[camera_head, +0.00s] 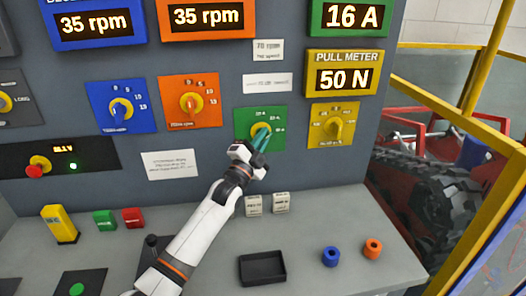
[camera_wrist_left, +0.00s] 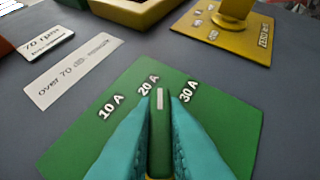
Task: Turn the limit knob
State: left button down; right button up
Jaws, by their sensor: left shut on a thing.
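The limit knob sits on a green plate (camera_head: 278,118) marked 10 A, 20 A and 30 A. In the head view a bit of its yellow round base shows behind my fingers. In the left wrist view the knob's dark green grip (camera_wrist_left: 159,125) has a white line that points between 20 A and 30 A, closer to 20 A. My left gripper (camera_head: 261,138) is shut on this grip, one teal finger on each side. The green display (camera_head: 352,18) above reads 16 A. My right gripper is not in view.
To the right is a yellow plate with a yellow knob (camera_head: 335,127); to the left are orange (camera_head: 190,102) and blue (camera_head: 121,106) plates with knobs.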

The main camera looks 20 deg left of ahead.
pick_arm(q)
jog(key=shift+f+n+t+y+b, duration=0.1)
jog(key=shift+n+t+y+b, duration=0.8)
jog(key=shift+n+b, duration=0.55)
jog(key=c, duration=1.5)
grip_release()
jog(key=b+v, duration=0.2)
jog(key=v, duration=1)
jog(key=shift+w, duration=0.1)
